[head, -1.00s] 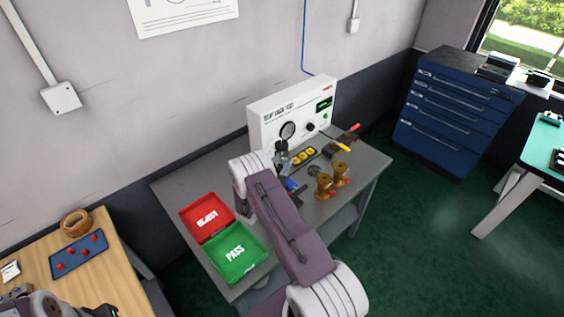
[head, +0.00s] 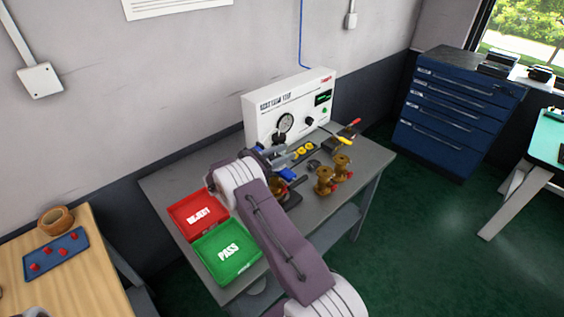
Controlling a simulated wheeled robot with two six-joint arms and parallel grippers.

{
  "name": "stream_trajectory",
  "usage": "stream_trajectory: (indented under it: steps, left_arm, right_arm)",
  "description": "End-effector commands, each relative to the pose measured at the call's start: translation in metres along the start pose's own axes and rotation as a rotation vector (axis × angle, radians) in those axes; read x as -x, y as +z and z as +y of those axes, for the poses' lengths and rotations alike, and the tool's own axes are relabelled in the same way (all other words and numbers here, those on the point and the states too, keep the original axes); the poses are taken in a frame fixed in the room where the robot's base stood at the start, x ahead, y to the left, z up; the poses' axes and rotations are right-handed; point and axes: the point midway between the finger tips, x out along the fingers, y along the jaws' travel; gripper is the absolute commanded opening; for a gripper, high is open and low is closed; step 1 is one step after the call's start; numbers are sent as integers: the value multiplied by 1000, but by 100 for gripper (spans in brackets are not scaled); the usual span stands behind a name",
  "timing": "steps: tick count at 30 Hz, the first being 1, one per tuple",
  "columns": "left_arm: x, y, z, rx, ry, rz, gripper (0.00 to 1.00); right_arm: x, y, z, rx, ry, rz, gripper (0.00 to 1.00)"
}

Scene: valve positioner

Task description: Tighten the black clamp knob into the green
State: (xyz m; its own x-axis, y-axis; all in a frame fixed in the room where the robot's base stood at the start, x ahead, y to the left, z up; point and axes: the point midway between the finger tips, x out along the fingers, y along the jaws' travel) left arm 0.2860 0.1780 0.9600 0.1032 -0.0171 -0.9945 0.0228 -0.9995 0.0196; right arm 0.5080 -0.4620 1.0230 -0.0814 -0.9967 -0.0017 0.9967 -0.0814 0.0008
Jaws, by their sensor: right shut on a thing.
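My right arm reaches in from the bottom to the grey bench. My right gripper (head: 277,157) is in front of the white test panel (head: 290,107), above the bench's clamp area. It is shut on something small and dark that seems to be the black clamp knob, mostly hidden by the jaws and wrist. A brass valve part (head: 277,190) stands just below the gripper, beside a blue piece (head: 287,174). The panel has a round gauge (head: 286,123), and any green mark on it is too small to read. My left gripper is out of view.
A red REJECT tray (head: 181,222) and a green PASS tray (head: 213,278) lie left of my arm. Two brass parts (head: 325,180) stand to the right. A wooden table (head: 88,285) is at the left.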

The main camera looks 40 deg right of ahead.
Motion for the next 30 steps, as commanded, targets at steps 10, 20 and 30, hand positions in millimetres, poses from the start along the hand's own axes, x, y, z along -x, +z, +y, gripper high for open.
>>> stream_trajectory:
  steps: [10,20,30]
  left_arm:
    - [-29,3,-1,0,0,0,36]
    - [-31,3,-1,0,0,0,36]
    - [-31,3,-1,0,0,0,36]
  right_arm:
    - [0,-2,-4,-1,-131,-1,0]
    - [0,1,-5,2,-152,-2,0]
    - [0,1,-5,1,-151,-3,60]
